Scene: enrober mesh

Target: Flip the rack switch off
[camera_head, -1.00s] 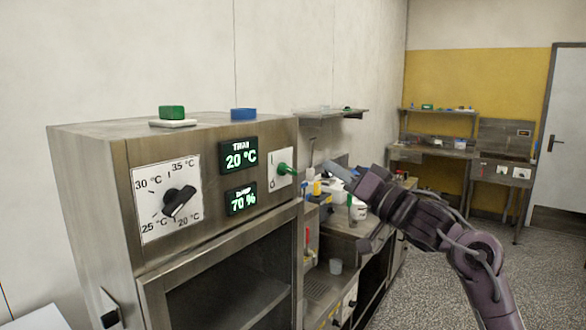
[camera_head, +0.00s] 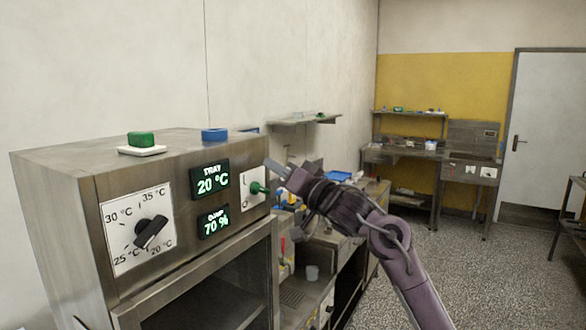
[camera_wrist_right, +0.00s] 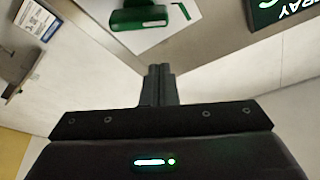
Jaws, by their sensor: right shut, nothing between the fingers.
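The rack switch is a green lever (camera_head: 258,187) on a white plate (camera_head: 248,197) at the right of the steel cabinet's front panel. The lever sticks out from the plate; I cannot tell which mark it points to. It also shows at the top of the right wrist view as a green lever (camera_wrist_right: 139,17) on its white plate (camera_wrist_right: 187,12). My right gripper (camera_head: 270,166) is shut and empty, just above and right of the lever in the head view. Its fingertips (camera_wrist_right: 159,70) look apart from the lever in the wrist view. My left gripper is out of view.
The steel cabinet (camera_head: 75,175) carries a dial (camera_head: 150,232) and two green-lit displays (camera_head: 210,180). A cluttered counter stands behind my right arm. Open floor (camera_head: 470,270) lies to the right.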

